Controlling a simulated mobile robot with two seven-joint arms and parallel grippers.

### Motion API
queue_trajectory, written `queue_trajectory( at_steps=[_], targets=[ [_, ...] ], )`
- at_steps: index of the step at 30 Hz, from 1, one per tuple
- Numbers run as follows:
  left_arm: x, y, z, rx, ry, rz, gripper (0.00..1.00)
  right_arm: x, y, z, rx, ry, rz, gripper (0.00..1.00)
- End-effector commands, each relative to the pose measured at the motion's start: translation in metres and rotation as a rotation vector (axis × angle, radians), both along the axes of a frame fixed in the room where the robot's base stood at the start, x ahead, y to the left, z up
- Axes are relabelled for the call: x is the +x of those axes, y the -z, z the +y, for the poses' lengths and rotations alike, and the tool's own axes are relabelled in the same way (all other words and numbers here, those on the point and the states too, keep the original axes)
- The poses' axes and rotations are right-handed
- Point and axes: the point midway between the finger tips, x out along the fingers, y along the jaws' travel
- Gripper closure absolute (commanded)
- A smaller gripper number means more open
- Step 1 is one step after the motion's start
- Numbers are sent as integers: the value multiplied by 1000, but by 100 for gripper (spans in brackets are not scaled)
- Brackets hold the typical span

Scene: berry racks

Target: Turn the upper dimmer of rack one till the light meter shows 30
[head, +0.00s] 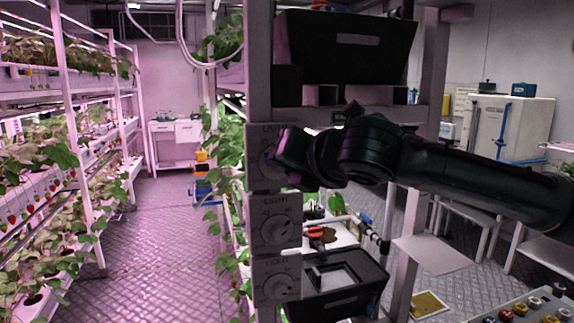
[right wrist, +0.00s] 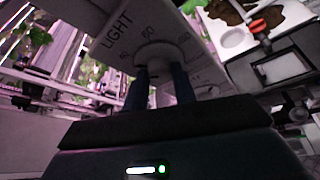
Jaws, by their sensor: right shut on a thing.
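The upper dimmer (head: 264,150) is the top one of three LIGHT dials on the white post of the near rack. My right gripper (head: 284,158) reaches it from the right and covers most of its dial in the head view. In the right wrist view, the dimmer's pale round knob (right wrist: 156,55) sits between the two dark fingers of my right gripper (right wrist: 160,88), which is shut on it. The printed word LIGHT and some scale numbers show around the knob, but its pointer cannot be made out. I see no light meter reading. My left gripper is not in view.
Below are the middle dimmer (head: 277,228) and lower dimmer (head: 277,287). A black crate (head: 345,50) is above my arm and a black tray (head: 335,300) below it. Plant racks (head: 75,150) line the left; the aisle floor (head: 165,235) between is clear.

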Motion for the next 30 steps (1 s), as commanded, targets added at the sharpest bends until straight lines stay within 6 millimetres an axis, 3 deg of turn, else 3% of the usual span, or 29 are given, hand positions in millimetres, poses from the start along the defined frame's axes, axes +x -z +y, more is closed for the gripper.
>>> queue_trajectory(
  at_steps=[15,30],
  targets=[
    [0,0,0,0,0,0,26,-1,-1,3,-337,-2,-90,96],
    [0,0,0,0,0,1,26,-1,0,4,-405,-2,-108,96]
  ],
)
